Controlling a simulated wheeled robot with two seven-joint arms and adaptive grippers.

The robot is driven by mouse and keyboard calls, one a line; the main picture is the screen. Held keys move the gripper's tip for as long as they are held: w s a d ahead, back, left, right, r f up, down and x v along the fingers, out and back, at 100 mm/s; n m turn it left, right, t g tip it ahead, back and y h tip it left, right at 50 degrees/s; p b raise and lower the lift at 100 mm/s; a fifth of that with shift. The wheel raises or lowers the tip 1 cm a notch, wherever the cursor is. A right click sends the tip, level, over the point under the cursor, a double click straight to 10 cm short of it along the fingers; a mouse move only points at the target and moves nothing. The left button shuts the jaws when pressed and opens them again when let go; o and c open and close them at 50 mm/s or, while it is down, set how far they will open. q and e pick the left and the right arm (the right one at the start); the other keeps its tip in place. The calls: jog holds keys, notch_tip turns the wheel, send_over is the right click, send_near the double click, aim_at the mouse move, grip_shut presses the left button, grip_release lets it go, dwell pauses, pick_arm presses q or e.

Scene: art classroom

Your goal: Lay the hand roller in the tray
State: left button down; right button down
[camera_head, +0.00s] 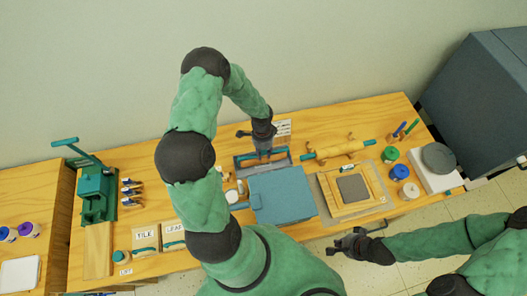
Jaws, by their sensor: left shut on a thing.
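My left gripper (263,150) points down over the shallow grey tray (238,168) at the back middle of the table. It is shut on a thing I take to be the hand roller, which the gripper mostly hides. A teal bar shows beside the fingers at the tray. I cannot tell whether the held roller touches the tray floor. My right gripper (340,245) is empty and looks open, off the table's front edge.
A blue box (282,195) stands just in front of the tray. A wooden board with a grey slab (353,188), jars (400,172) and a teal press (97,188) also stand on the table.

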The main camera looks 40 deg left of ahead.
aim_at(264, 159)
pick_arm(q)
jog(key=shift+f+b, duration=2.3)
jog(key=shift+f, duration=0.55)
jog(key=shift+c, duration=2.3)
grip_release()
jog(key=shift+r, duration=0.1)
jog(key=shift+r+p, duration=3.45)
jog(key=shift+r, duration=1.45)
jog(key=shift+r, duration=0.1)
